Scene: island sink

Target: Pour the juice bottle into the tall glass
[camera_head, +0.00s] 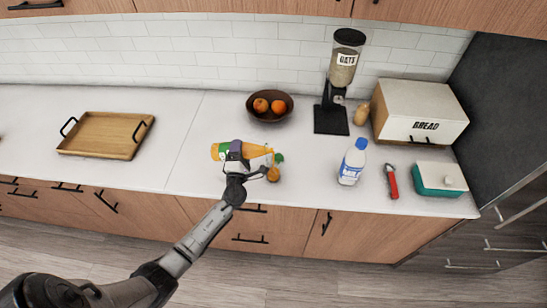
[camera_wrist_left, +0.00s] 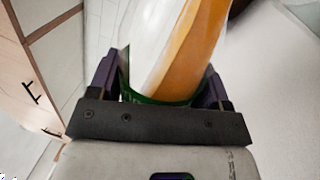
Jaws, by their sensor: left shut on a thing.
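The juice bottle (camera_head: 219,152), orange with a green and white label, is held almost level above the counter in the head view. My left gripper (camera_head: 236,150) is shut around its middle. In the left wrist view the bottle (camera_wrist_left: 192,45) shows large between the fingers of my left gripper (camera_wrist_left: 160,88), with an orange part and a pale part. Just right of the gripper, a small orange thing (camera_head: 273,175) with a bit of green above it shows low on the counter side. I cannot make out a tall glass clearly; the gripper and bottle partly cover that spot. My right gripper is not in view.
A fruit bowl (camera_head: 286,112) stands behind the bottle, with an oats dispenser (camera_head: 331,119) to its right. A white and blue bottle (camera_head: 352,163), a red-handled tool (camera_head: 391,181), a teal box (camera_head: 428,181) and a bread box (camera_head: 408,110) are further right. A wooden tray (camera_head: 92,148) lies left.

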